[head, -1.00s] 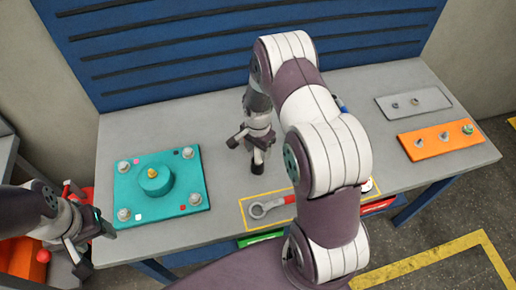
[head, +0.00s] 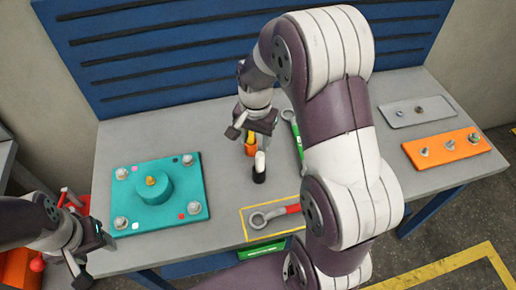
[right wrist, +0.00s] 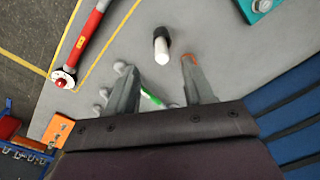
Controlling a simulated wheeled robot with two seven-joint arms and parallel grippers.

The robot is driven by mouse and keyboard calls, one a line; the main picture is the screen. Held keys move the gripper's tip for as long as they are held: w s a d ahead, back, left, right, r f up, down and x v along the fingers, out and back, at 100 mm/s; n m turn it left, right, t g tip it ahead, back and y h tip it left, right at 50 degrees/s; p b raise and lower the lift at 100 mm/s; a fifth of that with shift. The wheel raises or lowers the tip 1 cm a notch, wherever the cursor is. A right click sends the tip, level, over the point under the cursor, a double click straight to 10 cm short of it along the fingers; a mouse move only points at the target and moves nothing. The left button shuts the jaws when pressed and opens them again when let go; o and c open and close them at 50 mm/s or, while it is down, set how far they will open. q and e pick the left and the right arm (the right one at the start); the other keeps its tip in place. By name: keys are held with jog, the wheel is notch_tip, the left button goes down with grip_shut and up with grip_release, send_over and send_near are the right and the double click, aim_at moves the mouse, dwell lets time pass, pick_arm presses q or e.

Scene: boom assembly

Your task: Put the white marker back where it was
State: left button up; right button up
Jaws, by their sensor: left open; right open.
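The white marker (head: 261,162) with a black end stands on the grey table, black end down, to the right of the teal plate. In the right wrist view the white marker (right wrist: 161,50) lies ahead of and between the spread fingertips, with bare table around it. My right gripper (head: 252,126) is open and empty, just above and behind the marker in the head view; its fingers also show in the right wrist view (right wrist: 158,80). My left gripper (head: 95,260) is open and empty at the lower left, off the table's front-left corner.
The teal plate (head: 190,195) has a round boss and corner bolts. A red-handled wrench (head: 265,217) lies in a yellow outline. An orange plate (head: 465,148) and a grey plate (head: 440,109) sit right.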

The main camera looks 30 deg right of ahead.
pick_arm(q)
jog(key=shift+s+a+f+b, duration=0.1)
jog(key=shift+a+f+b, duration=0.05)
jog(key=shift+f+b, duration=0.85)
pick_arm(e)
jog(key=s+a+n+t, duration=0.1)
jog(key=s+a+n, duration=0.4)
jog(key=s+n, duration=0.5)
jog(key=shift+s+a+f, duration=0.35)
jog(key=shift+s+a, duration=0.05)
jog(key=shift+s, duration=0.2)
